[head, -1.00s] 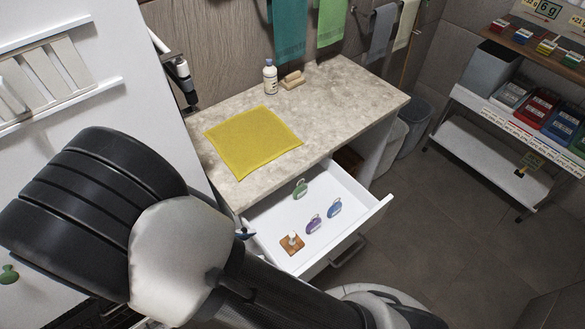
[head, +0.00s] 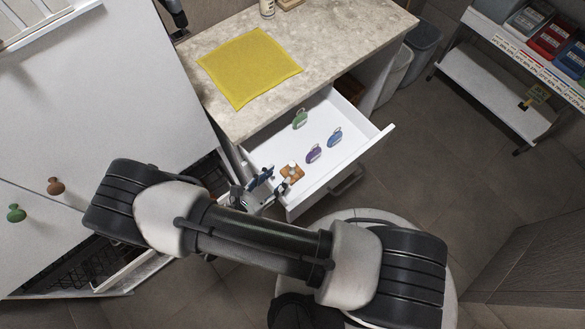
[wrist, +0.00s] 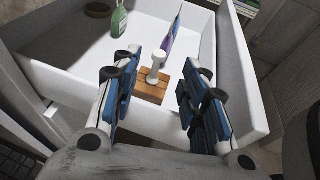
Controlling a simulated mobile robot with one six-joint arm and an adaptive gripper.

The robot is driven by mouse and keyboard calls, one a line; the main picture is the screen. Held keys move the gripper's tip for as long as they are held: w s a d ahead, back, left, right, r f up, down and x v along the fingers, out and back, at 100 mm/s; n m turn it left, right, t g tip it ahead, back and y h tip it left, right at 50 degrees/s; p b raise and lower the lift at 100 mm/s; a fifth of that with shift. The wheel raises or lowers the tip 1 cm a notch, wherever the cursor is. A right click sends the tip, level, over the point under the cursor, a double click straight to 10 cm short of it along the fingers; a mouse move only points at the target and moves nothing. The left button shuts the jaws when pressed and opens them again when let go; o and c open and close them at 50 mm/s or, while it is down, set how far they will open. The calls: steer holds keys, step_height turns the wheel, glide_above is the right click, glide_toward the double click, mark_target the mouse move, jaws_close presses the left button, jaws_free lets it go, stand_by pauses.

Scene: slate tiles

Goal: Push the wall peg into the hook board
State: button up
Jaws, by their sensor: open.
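A white peg standing on a square wooden base (head: 292,173) sits in the open drawer, near its front left corner. I take it for the wall peg; it also shows in the wrist view (wrist: 156,66). My gripper (head: 271,183) is open, beside the peg at the drawer's edge. In the wrist view the blue-padded fingers (wrist: 160,85) stand either side of the line to the peg, with nothing held between them. A brown knob (head: 56,186) and a green knob (head: 15,213) stick out of a white panel (head: 100,110) at left; I cannot tell whether this is the hook board.
A yellow cloth (head: 248,66) lies on the stone counter (head: 330,45) above. A shelf (head: 497,85) stands at right.

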mark_target(290, 166)
steer(key=b+x, duration=0.2)
steer(key=x, duration=0.6)
steer(key=shift+w+d+f, duration=0.2)
steer(key=shift+w+f, duration=0.1)
steer(key=shift+c, duration=0.2)
steer(key=c, duration=0.8)
